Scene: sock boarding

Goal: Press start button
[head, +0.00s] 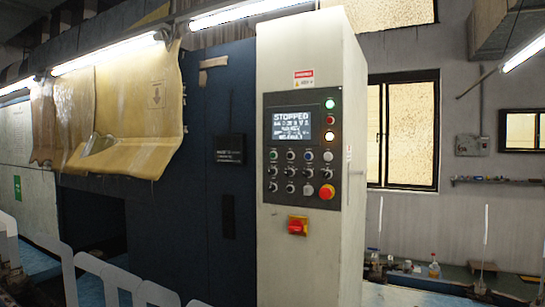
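The control panel (303,150) is a dark plate on the front of a tall cream cabinet (285,65) in the head view. Its screen (291,126) reads STOPPED. Right of the screen is a column with a lit green round light or button (330,104), a red one (331,120) and a lit whitish-orange one (332,135). Below are rows of small knobs and buttons (290,172), with labels too small to read, so I cannot tell which is start. A large red mushroom button (327,192) sits at the lower right. Neither of my grippers is in view.
A red-and-yellow switch (297,226) sits below the panel. A dark blue machine housing (190,215) with hanging yellowish sheets (135,105) stands to the left. Pale flat board shapes (88,268) stand at the lower left. A bench with bottles (434,267) lies at the right.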

